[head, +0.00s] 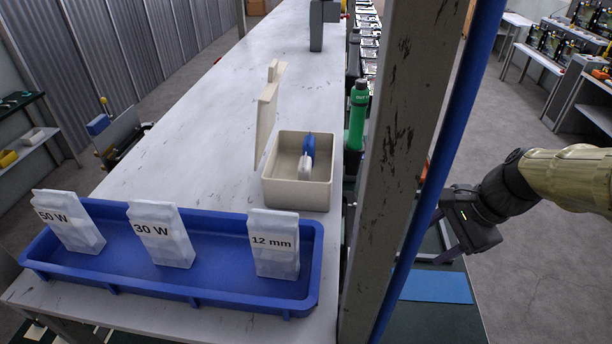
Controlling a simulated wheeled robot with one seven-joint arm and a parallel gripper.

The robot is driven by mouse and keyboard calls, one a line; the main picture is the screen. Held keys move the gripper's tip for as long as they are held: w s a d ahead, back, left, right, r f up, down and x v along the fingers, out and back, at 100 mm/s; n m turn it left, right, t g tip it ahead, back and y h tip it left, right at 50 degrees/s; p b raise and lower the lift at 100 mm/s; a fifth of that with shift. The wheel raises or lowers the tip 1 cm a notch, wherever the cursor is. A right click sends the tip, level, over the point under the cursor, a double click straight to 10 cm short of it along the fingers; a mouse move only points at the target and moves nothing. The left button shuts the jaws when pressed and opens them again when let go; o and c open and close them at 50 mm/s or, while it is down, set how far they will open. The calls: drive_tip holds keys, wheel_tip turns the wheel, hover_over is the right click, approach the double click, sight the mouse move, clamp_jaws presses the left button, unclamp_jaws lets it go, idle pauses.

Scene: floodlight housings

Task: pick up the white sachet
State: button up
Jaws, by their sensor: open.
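A small white item (305,164), which looks like a sachet, is inside an open beige box (296,196) on the white bench. It rests against a blue item (309,145) in the same box. Three whitish translucent bags stand in a blue tray at the front, marked 50 W (70,222), 30 W (160,236) and 12 mm (274,244). My gripper (437,238) is open and appears empty, off the bench on the right, well apart from the box. Its fingers are partly hidden behind a blue pole.
A worn steel post (398,130) and a blue pole (447,150) stand between my gripper and the bench. The box's beige lid (267,115) stands upright at its left. A green bottle-like tool (357,115) is beside the bench edge.

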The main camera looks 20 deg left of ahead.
drive_tip(key=w+a+r+m+g+y, duration=0.1)
drive_tip(key=a+r+m+g+y, duration=0.1)
drive_tip(key=r, duration=0.8)
drive_tip(key=w+a+r+m+g+y, duration=0.1)
drive_tip(key=a+r+y, duration=0.4)
drive_tip(key=r, duration=0.5)
drive_tip(key=shift+a+m+g+b, duration=0.45)
drive_tip(key=shift+a+m+g, duration=0.15)
drive_tip(key=shift+a+m, duration=0.35)
drive_tip(key=shift+a, duration=0.1)
drive_tip(key=p, duration=0.3)
approach(308, 162)
drive_tip(key=x, duration=0.4)
drive_tip(key=shift+p+x, duration=0.8)
drive_tip(key=shift+x, duration=1.75)
